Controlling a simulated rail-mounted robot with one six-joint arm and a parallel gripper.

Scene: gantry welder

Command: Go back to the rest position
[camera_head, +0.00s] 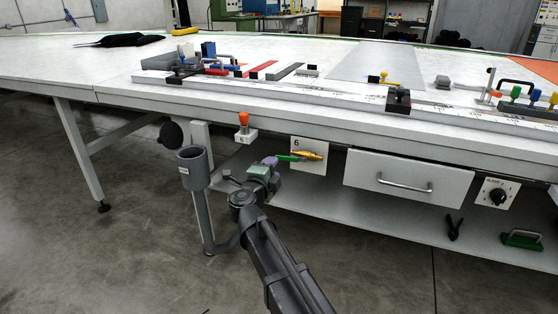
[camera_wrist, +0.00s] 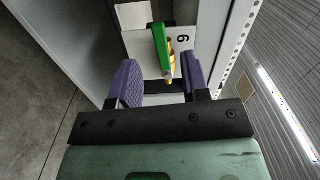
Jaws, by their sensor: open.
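My gripper (camera_head: 270,161) is at the front of the long white table, just below its front edge. It also shows in the wrist view (camera_wrist: 162,84), where its two purple fingers stand wide apart with nothing held between them. A valve with a green lever (camera_head: 287,158) and a yellow brass body (camera_head: 308,155) is on a white panel marked 6 (camera_head: 311,144). In the wrist view the green lever (camera_wrist: 161,46) lies ahead, between the lines of the fingers, and neither finger visibly touches it. The rest position itself is not marked in either view.
The white table (camera_head: 250,108) overhangs the valve panel. A grey cup-shaped holder (camera_head: 193,168) stands left of my gripper. A lower shelf (camera_head: 375,207) runs beneath. Open floor lies in front.

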